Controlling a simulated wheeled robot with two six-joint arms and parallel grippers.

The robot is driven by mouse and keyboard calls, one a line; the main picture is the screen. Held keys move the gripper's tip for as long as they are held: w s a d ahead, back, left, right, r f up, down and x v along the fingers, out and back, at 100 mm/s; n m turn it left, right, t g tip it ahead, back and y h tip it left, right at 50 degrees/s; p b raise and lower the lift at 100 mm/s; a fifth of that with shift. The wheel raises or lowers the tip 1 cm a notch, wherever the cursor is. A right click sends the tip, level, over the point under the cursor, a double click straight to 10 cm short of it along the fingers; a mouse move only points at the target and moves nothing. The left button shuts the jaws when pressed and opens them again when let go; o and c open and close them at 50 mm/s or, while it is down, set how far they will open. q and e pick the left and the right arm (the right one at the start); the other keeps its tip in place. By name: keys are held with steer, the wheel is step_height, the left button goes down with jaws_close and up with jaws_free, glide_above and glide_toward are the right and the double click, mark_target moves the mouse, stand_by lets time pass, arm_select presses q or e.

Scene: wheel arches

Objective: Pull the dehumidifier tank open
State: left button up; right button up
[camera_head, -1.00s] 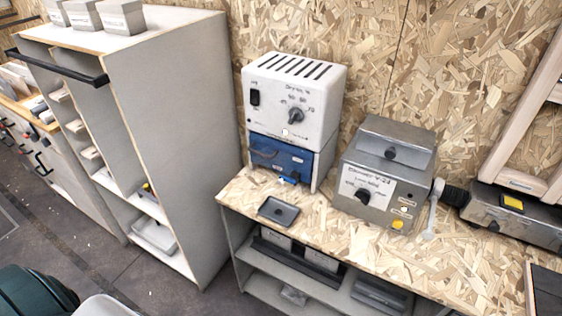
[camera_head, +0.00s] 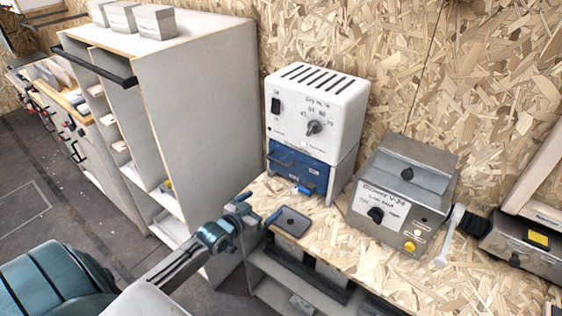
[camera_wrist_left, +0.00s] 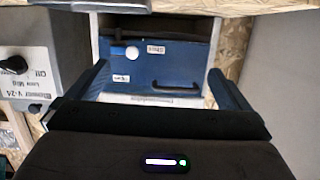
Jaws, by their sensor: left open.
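The dehumidifier (camera_head: 318,107) is a white box with a slotted top, a switch and a dial, standing on the chipboard bench. Its blue tank (camera_head: 297,168) sits in the lower part, looking closed, with a dark handle on its front. In the left wrist view, upside down, the tank (camera_wrist_left: 150,62) and its handle (camera_wrist_left: 175,86) show between my fingers, further ahead. My left gripper (camera_head: 260,206) is open and empty in front of the bench edge, short of the tank. My right gripper is not in view.
A small dark tray (camera_head: 293,222) lies on the bench before the dehumidifier, close to my left gripper. A grey machine (camera_head: 402,190) with a dial stands to the right. A tall grey shelf unit (camera_head: 200,120) stands to the left.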

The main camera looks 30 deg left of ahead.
mark_target(277, 162)
arm_select(q)
steer(key=w+a+r+t, duration=0.2)
steer(key=w+a+r, duration=0.15)
steer(key=r, duration=0.25)
steer(key=shift+t, duration=0.3)
steer(key=shift+w+d+b, duration=0.15)
steer(key=shift+w+b, duration=2.5)
steer(key=shift+b, duration=0.05)
steer(key=shift+w+d+b, duration=0.15)
steer(key=shift+w+b, duration=2.45)
steer(key=shift+b, duration=0.05)
steer(key=shift+r, duration=0.1)
